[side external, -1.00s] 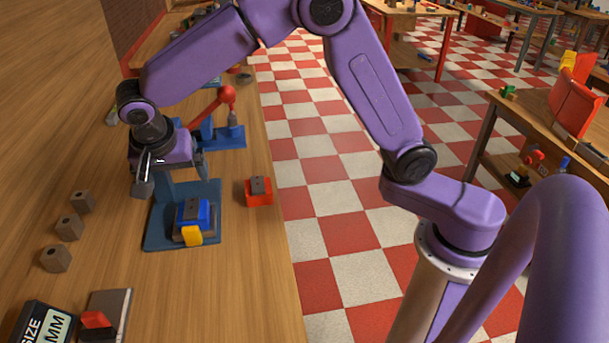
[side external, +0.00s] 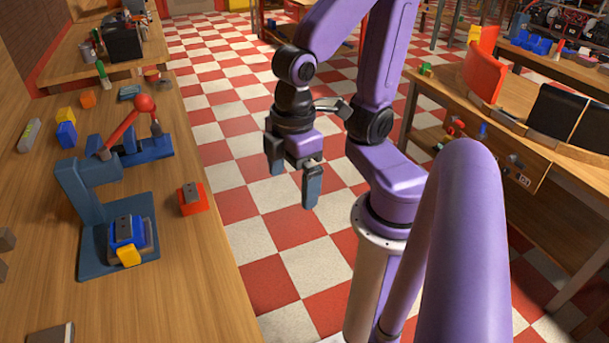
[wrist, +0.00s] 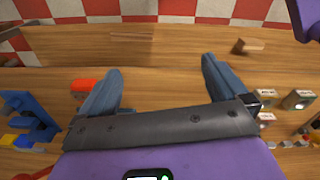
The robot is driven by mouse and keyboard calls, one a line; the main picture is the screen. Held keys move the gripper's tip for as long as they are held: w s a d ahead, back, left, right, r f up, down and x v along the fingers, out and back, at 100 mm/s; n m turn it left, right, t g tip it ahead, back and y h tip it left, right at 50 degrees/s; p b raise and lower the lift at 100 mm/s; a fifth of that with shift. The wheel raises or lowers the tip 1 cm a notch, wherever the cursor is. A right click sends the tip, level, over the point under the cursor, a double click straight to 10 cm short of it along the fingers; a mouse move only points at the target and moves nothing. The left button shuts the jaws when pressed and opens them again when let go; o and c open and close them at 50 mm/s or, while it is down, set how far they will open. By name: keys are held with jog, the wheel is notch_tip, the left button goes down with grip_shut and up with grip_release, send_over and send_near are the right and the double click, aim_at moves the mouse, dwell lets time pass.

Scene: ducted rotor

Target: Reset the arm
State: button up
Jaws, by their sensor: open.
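My gripper (side external: 295,190) hangs in the side external view over the checkered floor, between the wooden bench and my arm's column. Its two dark blue-grey fingers point down and are apart, with nothing between them. In the wrist view my gripper (wrist: 162,78) shows the same two spread fingers, with bare wood and floor beyond them. My gripper is clear of the bench (side external: 190,285) and touches nothing that I can see.
A blue-grey stand (side external: 90,190) holds a blue block (side external: 126,232) with a yellow piece. A red block (side external: 193,198) sits near the bench edge. A red-armed blue tool (side external: 150,148) stands behind. Another bench (side external: 500,125) is at right. Floor around my gripper is clear.

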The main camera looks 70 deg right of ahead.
jog(key=shift+s+d+f+n, duration=0.25)
jog(key=shift+s+d+n, duration=0.45)
jog(key=shift+s, duration=0.25)
